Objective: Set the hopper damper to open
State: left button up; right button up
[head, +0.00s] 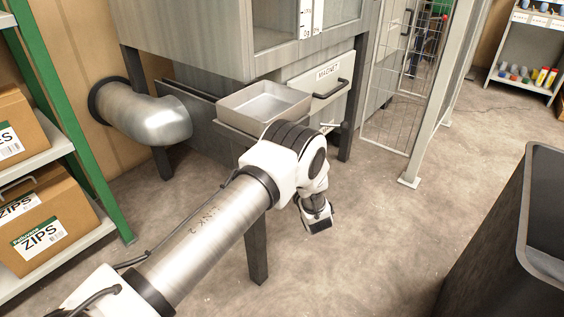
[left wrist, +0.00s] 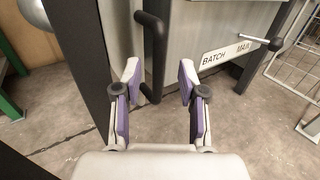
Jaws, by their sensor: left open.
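The grey hopper machine (head: 205,40) stands at the top middle of the head view. No part is clearly labelled as the damper. In the left wrist view a dark, roughly upright bar handle (left wrist: 152,45) stands on the machine's front, its lower end showing between my fingers. My left gripper (left wrist: 160,75) is open, its purple-padded fingers apart; I cannot tell whether it touches the handle. In the head view my left arm hides much of this area, and the fingers are not clear. My right gripper is not in view.
A lever with a dark knob (left wrist: 275,44) sits by the label "BATCH MAIN" (left wrist: 225,54). A metal tray (head: 265,104) and a drawer marked "MAGNET" (head: 328,72) are above my wrist. A dark bin (head: 500,235) stands right; shelves with boxes (head: 45,235) stand left.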

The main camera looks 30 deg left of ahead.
pick_arm(q)
jog(key=b+x, duration=0.1)
jog(key=x, duration=0.1)
jog(key=f+x, duration=0.1)
jog(key=x, duration=0.2)
jog(key=shift+s+b, duration=0.15)
jog(key=shift+b, duration=0.25)
jog(key=shift+w+a+r, duration=0.15)
jog(key=shift+w+a, duration=0.05)
grip_shut()
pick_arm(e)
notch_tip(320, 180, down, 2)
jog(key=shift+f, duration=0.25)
